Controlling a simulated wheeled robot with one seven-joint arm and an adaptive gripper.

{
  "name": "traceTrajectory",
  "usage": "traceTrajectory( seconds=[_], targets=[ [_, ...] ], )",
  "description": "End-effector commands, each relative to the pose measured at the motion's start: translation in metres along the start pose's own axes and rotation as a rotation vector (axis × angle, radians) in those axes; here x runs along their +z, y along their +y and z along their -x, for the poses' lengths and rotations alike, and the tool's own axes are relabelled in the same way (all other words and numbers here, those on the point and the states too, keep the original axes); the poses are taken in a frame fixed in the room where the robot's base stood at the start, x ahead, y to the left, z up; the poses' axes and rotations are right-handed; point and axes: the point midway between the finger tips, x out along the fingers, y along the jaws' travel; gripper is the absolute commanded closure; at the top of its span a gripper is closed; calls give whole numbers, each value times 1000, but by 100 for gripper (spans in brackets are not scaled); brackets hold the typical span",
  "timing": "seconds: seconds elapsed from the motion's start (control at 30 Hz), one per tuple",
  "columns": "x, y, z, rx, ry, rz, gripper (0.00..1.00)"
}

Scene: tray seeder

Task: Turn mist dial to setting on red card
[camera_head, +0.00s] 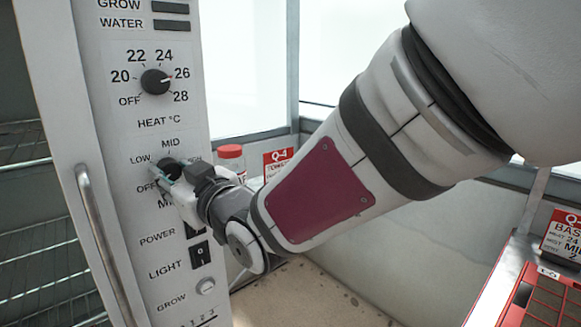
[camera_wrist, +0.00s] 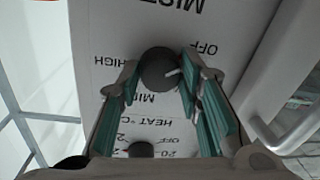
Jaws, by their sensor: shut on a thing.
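The mist dial (camera_head: 168,167) is a dark round knob on the white control panel (camera_head: 60,60), with OFF, LOW, MID and HIGH around it. My gripper (camera_head: 165,175) is shut on it. In the wrist view the teal finger pads of the gripper (camera_wrist: 164,76) flank the dial (camera_wrist: 158,66). Its white mark there points right, towards the OFF side; LOW is hidden. A red-headed card (camera_head: 563,238) at right is cut off and reads "BAS", 24 and "MI". Another red-headed card (camera_head: 279,160), marked Q-4, stands behind my arm, its lower lines too small to read.
The heat dial (camera_head: 155,81) sits above the mist dial, with power and light (camera_head: 200,254) switches below. A metal handle (camera_head: 100,240) runs along the panel's left. A red-capped jar (camera_head: 231,158) stands behind. A red tray (camera_head: 497,290) is at lower right.

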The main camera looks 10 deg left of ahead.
Motion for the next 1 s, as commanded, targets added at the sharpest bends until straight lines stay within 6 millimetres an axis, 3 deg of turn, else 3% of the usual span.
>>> traceTrajectory(
  seconds=[0.47,1.0],
  targets=[
    [2,0,0,2,14,-144,95],
    [4,-1,0,11,55,-639,95]
  ],
)
